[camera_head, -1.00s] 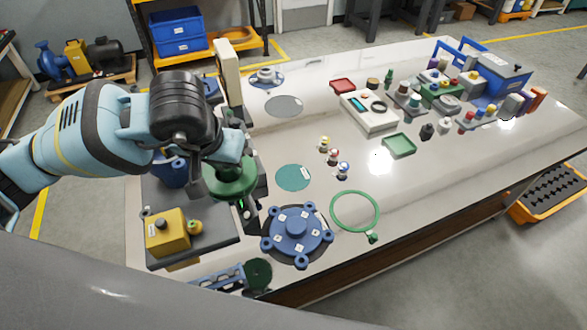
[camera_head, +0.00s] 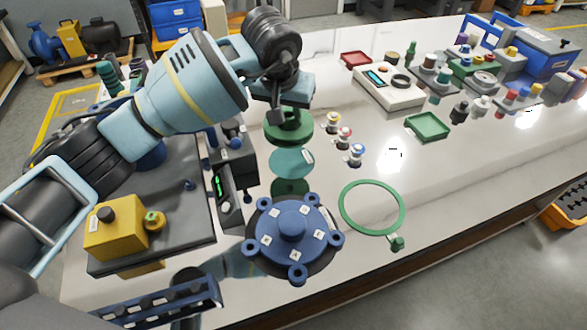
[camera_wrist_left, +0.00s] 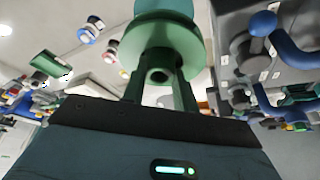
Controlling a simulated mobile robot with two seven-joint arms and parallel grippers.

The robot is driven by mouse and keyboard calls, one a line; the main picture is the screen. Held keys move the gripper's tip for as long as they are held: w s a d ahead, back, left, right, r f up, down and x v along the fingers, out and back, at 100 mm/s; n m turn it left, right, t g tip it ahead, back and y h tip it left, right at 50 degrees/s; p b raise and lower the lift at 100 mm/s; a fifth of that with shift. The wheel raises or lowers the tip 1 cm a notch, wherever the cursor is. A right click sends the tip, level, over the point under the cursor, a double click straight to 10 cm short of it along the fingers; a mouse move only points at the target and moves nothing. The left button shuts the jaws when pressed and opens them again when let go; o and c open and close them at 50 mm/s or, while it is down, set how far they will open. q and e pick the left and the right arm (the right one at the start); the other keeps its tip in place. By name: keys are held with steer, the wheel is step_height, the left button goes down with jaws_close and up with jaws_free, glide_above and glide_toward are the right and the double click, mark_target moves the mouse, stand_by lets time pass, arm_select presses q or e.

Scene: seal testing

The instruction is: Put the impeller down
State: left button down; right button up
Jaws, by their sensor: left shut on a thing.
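The impeller (camera_head: 288,130) is a green disc with a hub, held level above the white table. My left gripper (camera_head: 289,108) is shut on its hub from above. In the left wrist view the green impeller (camera_wrist_left: 165,45) fills the top middle, with its hub between the fingers. A flat teal round patch (camera_head: 293,162) lies on the table just in front of and below the impeller in the head view. A dark green reflection shows below the patch, so the impeller appears clear of the surface. My right gripper is not in view.
A blue flanged cover (camera_head: 292,232) and a green ring (camera_head: 345,215) lie in front. Small coloured fittings (camera_head: 344,136) stand right of the patch. A dark test stand with a yellow box (camera_head: 115,234) is at left. The table's right front is clear.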

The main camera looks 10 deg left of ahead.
mark_target(287, 130)
arm_select(q)
steer(key=shift+w+d+r, duration=0.1)
steer(key=shift+w+d, duration=0.1)
steer(key=shift+w, duration=0.25)
steer(key=shift+f, duration=5)
steer(key=shift+f+b, duration=0.2)
steer(key=shift+b, duration=0.15)
steer(key=c, duration=1.1)
jaws_free()
steer(key=shift+s, duration=0.1)
steer(key=shift+r, duration=0.3)
steer(key=p+v, duration=0.1)
steer(key=v, duration=1)
steer(key=shift+s+r, duration=0.2)
steer(key=shift+r, duration=0.05)
